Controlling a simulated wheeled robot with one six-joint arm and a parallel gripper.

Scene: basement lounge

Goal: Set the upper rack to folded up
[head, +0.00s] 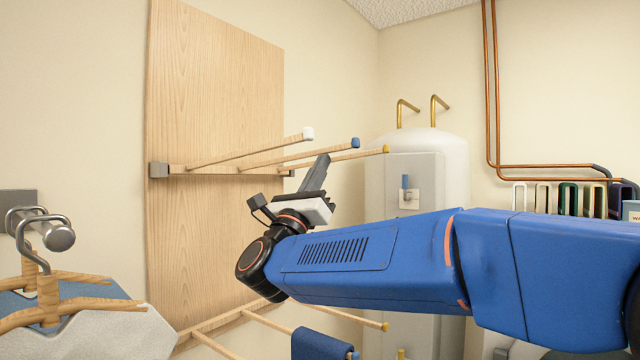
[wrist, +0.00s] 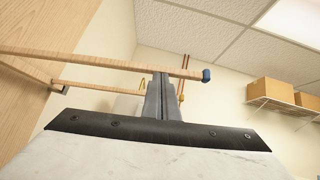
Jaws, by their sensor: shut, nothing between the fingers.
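The upper rack (head: 225,170) is a set of wooden bars on a tall wooden wall board (head: 215,90). Its bars stick out from the board, tipped white (head: 307,133), blue (head: 355,143) and yellow (head: 386,149). The blue-tipped bar (wrist: 110,62) and a second bar (wrist: 100,86) behind it cross the wrist view. My gripper (head: 323,160) is shut and empty, its fingers pointing up. In the wrist view its fingertips (wrist: 160,78) are just under the blue-tipped bar; I cannot tell whether they touch.
A lower rack with a yellow-tipped bar (head: 384,326) and a blue cloth (head: 318,345) is below my arm. Hangers (head: 50,295) with garments hang from a wall hook at left. A white water heater (head: 445,170) and copper pipes (head: 492,90) stand behind at right.

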